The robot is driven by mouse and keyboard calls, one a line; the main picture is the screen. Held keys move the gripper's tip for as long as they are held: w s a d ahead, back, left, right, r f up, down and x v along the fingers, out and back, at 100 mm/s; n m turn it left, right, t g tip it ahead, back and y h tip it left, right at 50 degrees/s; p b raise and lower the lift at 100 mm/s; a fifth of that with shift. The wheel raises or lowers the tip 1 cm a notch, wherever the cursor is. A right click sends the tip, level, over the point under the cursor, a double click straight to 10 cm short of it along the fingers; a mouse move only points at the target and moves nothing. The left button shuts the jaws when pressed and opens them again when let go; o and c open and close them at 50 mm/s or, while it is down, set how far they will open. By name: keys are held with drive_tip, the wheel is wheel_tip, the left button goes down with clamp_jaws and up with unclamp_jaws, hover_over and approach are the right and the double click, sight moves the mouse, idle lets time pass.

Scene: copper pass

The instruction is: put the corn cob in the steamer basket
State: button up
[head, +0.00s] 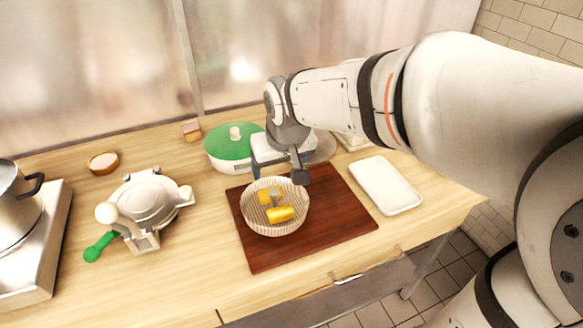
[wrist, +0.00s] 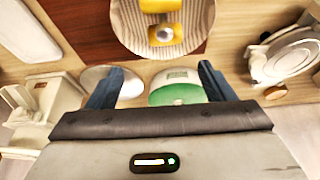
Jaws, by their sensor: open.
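The steamer basket (head: 275,231) is a round, pale, ribbed bowl standing on a dark red-brown board. Two yellow corn pieces lie inside it, one toward the back (head: 264,197) and one toward the front (head: 281,214), with a grey knob between them. I cannot tell whether they are separate cobs. In the wrist view the basket (wrist: 197,22) is cut off by the top edge, with yellow corn (wrist: 160,6) in it. My gripper (head: 277,168) is open and empty, just behind the basket's far rim. Both fingers (wrist: 160,85) show apart in the wrist view.
A white tray (head: 386,185) is at right. A waffle-iron-like appliance (head: 148,205), a small bowl (head: 104,163) and a pot on a stove (head: 15,195) are at left. Counter between appliance and board is clear.

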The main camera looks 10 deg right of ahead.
drive_tip(key=s+d+f+m+g+h, duration=0.1)
drive_tip(key=s+d+f+m, duration=0.1)
drive_tip(key=s+d, duration=1)
drive_tip(key=shift+s+d+f+m, duration=0.25)
drive_tip(key=shift+s+m, duration=0.25)
drive_tip(key=shift+s, duration=0.6)
drive_tip(key=shift+a, duration=0.1)
drive_tip(key=shift+c, duration=0.3)
